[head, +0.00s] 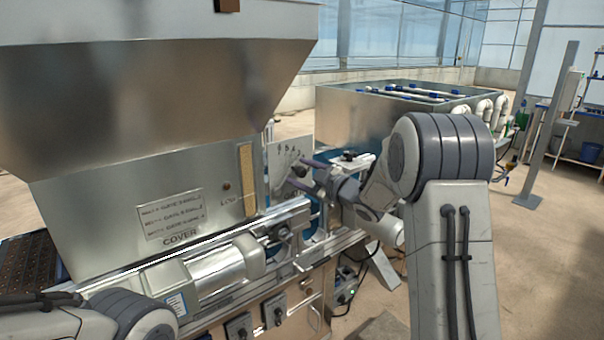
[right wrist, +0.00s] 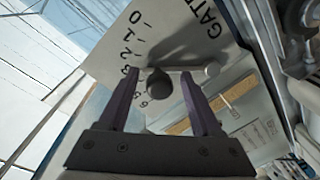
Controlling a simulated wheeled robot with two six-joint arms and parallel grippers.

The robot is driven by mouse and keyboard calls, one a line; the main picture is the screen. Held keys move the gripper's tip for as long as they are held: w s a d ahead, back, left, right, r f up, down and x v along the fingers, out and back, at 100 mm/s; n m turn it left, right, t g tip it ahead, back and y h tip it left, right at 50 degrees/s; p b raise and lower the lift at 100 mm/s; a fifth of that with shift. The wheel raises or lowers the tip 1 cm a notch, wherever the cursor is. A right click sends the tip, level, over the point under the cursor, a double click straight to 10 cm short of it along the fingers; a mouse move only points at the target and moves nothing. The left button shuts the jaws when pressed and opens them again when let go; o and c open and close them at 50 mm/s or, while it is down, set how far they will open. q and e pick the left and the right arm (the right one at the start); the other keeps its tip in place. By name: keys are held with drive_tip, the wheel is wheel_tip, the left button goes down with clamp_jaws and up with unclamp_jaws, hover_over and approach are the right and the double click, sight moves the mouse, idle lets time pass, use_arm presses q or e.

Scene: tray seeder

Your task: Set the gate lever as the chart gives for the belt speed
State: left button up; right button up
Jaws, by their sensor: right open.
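The gate scale plate (right wrist: 150,40) is pale, with numbers in an arc and the word GATE; it also shows in the head view (head: 284,155). The gate lever has a dark round knob (right wrist: 158,86) in front of the scale, past the 2; the exact mark is unclear. My right gripper (right wrist: 157,78) is open, with its two purple fingers on either side of the knob; contact is unclear. In the head view my right gripper (head: 300,178) is at the plate. The chart (head: 171,214) on the hopper front has several lines, too small to read. My left gripper is out of view.
The large metal hopper (head: 130,110) fills the left. A rail (head: 200,245) and a rounded cover (head: 215,270) run below it. Switch boxes (head: 273,311) sit on the lower front. A metal tank (head: 350,108) stands behind. Open floor lies to the right.

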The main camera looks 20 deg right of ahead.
drive_tip(key=b+v, duration=0.2)
drive_tip(key=v, duration=0.8)
drive_tip(key=shift+s+d, duration=0.15)
drive_tip(key=shift+s, duration=0.05)
drive_tip(key=s+a+f+m+g+h+p, duration=0.1)
drive_tip(key=s+a+f+m+g+h, duration=0.2)
drive_tip(key=a, duration=0.5)
drive_tip(key=s+a+f+m+g+h+p, duration=0.1)
drive_tip(key=s+a+f+m+g+h, duration=0.2)
drive_tip(key=a, duration=0.5)
drive_tip(key=s+a+f+g, duration=0.2)
drive_tip(key=s+g, duration=0.1)
drive_tip(key=s, duration=0.7)
drive_tip(key=s+a+f+g, duration=0.2)
drive_tip(key=s+g, duration=0.1)
drive_tip(key=s, duration=0.7)
drive_tip(key=s+a+f+g, duration=0.2)
drive_tip(key=s+f+g, duration=0.1)
drive_tip(key=s, duration=0.7)
drive_tip(key=shift+g, duration=0.6)
drive_tip(key=shift+s+a, duration=0.1)
drive_tip(key=shift+a, duration=0.05)
